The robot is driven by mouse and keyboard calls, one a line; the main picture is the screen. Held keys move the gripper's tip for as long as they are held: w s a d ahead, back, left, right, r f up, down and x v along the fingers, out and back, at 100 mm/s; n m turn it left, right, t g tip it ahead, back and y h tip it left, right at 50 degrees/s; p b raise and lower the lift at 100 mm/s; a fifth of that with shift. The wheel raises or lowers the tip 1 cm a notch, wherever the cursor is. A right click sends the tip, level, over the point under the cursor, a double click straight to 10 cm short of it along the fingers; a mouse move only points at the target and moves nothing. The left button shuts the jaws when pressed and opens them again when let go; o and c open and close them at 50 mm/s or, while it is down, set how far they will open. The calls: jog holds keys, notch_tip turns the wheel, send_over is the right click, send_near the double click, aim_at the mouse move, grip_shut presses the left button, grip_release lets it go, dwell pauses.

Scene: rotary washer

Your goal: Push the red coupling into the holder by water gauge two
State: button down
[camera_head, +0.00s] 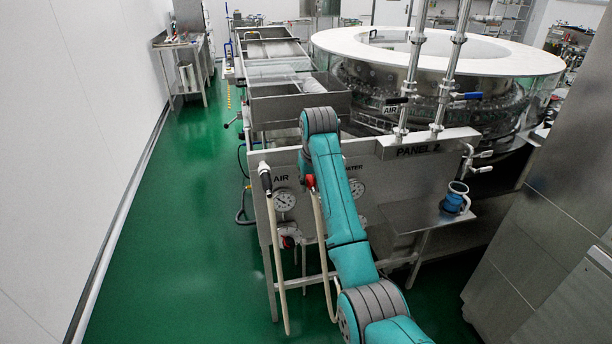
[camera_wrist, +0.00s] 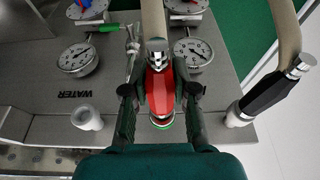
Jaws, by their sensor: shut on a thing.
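The red coupling (camera_wrist: 160,82) is between the two fingers of my gripper (camera_wrist: 160,92) in the wrist view, with a beige hose on its far end. My gripper is shut on it. A bit of its red also shows beside my arm in the head view (camera_head: 310,181); my gripper is hidden there. A white holder (camera_wrist: 88,118) stands empty on the panel edge, left of the coupling and apart from it. The water gauge (camera_wrist: 78,60) is beyond that holder, near the WATER lettering; it shows in the head view too (camera_head: 357,188).
A black coupling (camera_wrist: 268,92) with a hose sits at a second white holder (camera_wrist: 238,116) on the right. The air gauge (camera_wrist: 192,52) is near it. In the head view a side shelf (camera_head: 420,214) carries a blue fitting (camera_head: 454,201). Green floor is clear at left.

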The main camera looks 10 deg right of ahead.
jog(key=shift+s, duration=2.8)
jog(key=shift+d, duration=0.1)
jog(key=shift+d, duration=1.9)
jog(key=shift+s+d, duration=0.1)
jog(key=shift+d, duration=1.9)
jog(key=shift+d, duration=0.1)
jog(key=shift+d, duration=1.9)
